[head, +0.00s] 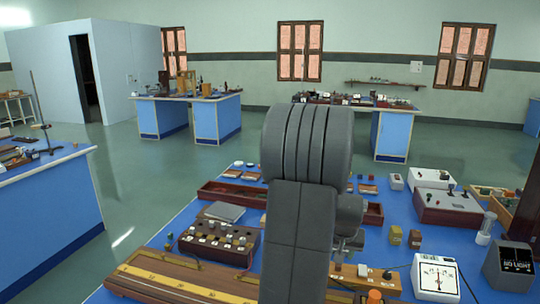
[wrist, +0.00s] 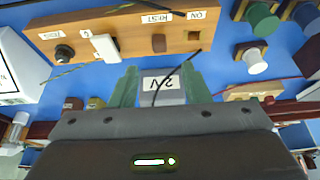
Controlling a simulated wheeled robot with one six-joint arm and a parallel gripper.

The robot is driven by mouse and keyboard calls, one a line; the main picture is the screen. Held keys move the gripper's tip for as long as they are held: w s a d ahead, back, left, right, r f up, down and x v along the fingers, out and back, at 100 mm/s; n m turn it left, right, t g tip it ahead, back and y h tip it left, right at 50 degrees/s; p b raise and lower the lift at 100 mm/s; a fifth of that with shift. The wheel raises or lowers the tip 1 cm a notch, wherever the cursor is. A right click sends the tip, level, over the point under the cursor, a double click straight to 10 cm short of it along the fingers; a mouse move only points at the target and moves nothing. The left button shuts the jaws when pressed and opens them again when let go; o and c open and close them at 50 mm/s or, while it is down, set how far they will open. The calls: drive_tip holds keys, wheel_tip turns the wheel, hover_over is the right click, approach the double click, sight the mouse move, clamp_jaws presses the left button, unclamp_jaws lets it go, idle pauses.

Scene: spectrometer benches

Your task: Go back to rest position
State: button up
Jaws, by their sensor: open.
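My arm rises over the blue bench in the middle of the head view and hides much of what is behind it. My gripper (wrist: 158,76) shows in the wrist view as two green fingers, open and apart. A grey block with a white label reading "2V" (wrist: 160,84) shows between the fingers. I cannot tell whether they touch it. In the head view the gripper is mostly hidden behind the arm.
A wooden switch board (wrist: 130,32) lies just beyond the fingers, with thin wires nearby. The blue bench (head: 400,252) is crowded: a dial meter (head: 437,278), a dark plug box (head: 219,240), a long wooden bridge (head: 180,282). Open floor (head: 150,190) lies left.

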drive_tip(key=x, duration=0.6)
wheel_tip(320, 180, up, 7)
drive_tip(key=p, duration=0.5)
drive_tip(key=shift+w+r, duration=0.1)
drive_tip(key=w+a+r+p, duration=0.1)
drive_tip(key=a+r+p, duration=0.2)
drive_tip(key=a, duration=0.1)
drive_tip(key=shift+a+r+p, duration=0.25)
drive_tip(key=shift+a+p, duration=0.1)
drive_tip(key=shift+a, duration=0.05)
drive_tip(key=shift+r, duration=0.1)
